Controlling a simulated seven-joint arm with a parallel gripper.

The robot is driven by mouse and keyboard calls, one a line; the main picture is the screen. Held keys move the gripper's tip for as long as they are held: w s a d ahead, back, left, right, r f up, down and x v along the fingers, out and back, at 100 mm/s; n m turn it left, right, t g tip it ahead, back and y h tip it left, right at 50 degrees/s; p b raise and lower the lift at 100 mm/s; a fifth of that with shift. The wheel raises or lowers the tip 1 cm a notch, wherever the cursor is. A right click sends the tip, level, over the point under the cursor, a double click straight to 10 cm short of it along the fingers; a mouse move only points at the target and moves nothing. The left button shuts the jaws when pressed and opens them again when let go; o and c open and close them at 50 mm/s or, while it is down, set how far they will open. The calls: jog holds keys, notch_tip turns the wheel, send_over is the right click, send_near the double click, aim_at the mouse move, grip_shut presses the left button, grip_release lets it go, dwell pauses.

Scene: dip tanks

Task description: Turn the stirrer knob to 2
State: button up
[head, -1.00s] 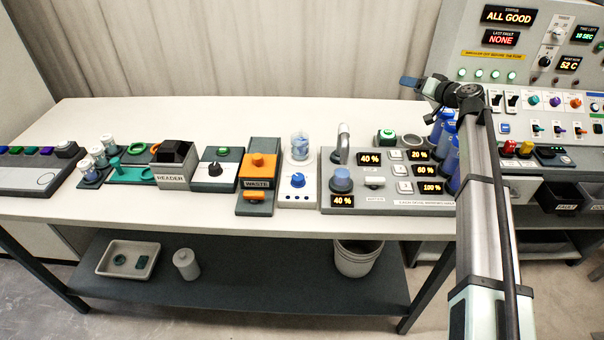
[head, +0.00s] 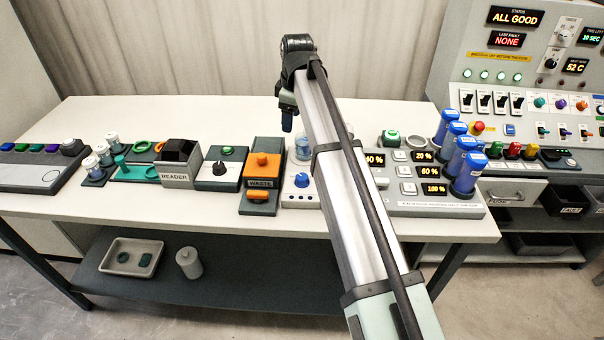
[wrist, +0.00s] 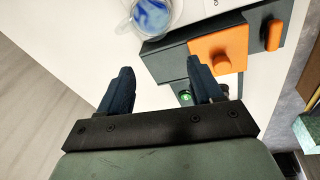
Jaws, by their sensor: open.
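The stirrer is a small white unit (head: 287,198) with a blue knob (head: 301,180) on its front. A clear beaker (head: 303,148) stands at its back, partly behind my arm, and shows blue contents in the wrist view (wrist: 153,14). My gripper (head: 287,122) is open and empty, above the back of the table near the beaker. In the wrist view its two dark fingers (wrist: 158,86) are spread apart with nothing between them. The knob is not visible in the wrist view, and its setting is too small to read.
The orange-and-dark waste unit (head: 246,184) stands just left of the stirrer and also shows in the wrist view (wrist: 172,62). The grey dispenser panel (head: 436,207) is on the right, partly behind my arm. Blue bottles (head: 466,172) stand at its right. The table's back strip (head: 190,115) is clear.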

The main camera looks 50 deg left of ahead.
aim_at(302, 176)
jog(key=s+d+r+n+h, duration=0.25)
jog(key=s+d, duration=0.25)
jog(key=d, duration=0.5)
jog(key=shift+g, duration=0.3)
notch_tip(302, 176, down, 14)
jog(key=shift+f, duration=0.25)
jog(key=shift+c, duration=0.3)
jog(key=c, duration=1)
jog(key=shift+m, duration=0.35)
jog(key=m, duration=0.5)
jog(key=shift+m, duration=0.3)
jog(key=m, duration=0.5)
jog(key=shift+m, duration=0.3)
